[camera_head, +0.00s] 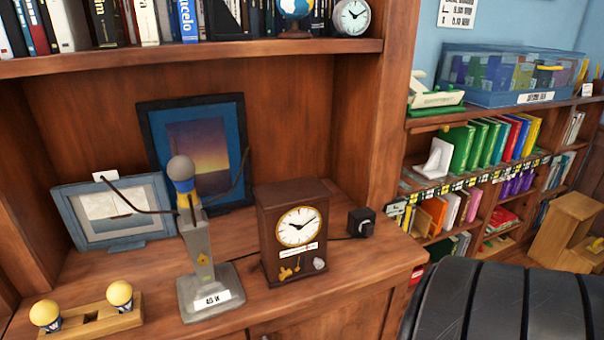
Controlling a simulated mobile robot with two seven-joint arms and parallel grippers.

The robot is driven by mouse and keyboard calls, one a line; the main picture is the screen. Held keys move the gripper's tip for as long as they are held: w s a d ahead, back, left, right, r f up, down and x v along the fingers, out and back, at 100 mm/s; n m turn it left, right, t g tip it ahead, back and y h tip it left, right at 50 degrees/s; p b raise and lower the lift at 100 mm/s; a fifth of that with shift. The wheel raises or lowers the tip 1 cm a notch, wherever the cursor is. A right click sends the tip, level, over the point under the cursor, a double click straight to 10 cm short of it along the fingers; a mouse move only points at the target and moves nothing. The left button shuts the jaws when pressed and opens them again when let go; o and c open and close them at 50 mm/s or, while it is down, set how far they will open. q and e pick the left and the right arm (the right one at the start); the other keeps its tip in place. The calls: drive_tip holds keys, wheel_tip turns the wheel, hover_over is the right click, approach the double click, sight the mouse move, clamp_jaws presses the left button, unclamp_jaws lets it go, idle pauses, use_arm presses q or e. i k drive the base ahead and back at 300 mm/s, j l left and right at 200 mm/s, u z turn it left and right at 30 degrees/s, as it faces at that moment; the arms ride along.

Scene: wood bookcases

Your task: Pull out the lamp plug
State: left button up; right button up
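A lamp (200,262) with a grey square base, a grey post and a rounded bulb (181,168) stands upright on the wooden counter. Its base bears a white label. Dark curved cords or arms reach out from its upper part to both sides; the left one ends near a small white tag (105,175). A small black block (361,222), which looks like a plug or socket, sits right of the clock. A thin dark cord runs from it to behind the clock. I cannot tell whether this cord reaches the lamp. Neither gripper is in view.
A brown clock (293,238) stands between lamp and black block. Two framed pictures (113,212) (197,148) lean behind the lamp. A wooden holder (88,318) with two yellow-and-white bulbs is at front left. Bookshelf posts (388,110) bound the counter's right side; its front right is clear.

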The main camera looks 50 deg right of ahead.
sight(367, 228)
drive_tip(key=z, duration=2.25)
drive_tip(key=i+l, duration=0.25)
drive_tip(key=l, duration=0.15)
drive_tip(key=i+l, duration=0.2)
drive_tip(key=l, duration=0.15)
drive_tip(key=i+l+u, duration=0.1)
drive_tip(key=i+l, duration=0.15)
drive_tip(key=l, duration=0.15)
drive_tip(key=i+l, duration=0.2)
drive_tip(key=l, duration=0.2)
drive_tip(key=i+l, duration=0.2)
drive_tip(key=l, duration=0.2)
drive_tip(key=i+u, duration=0.05)
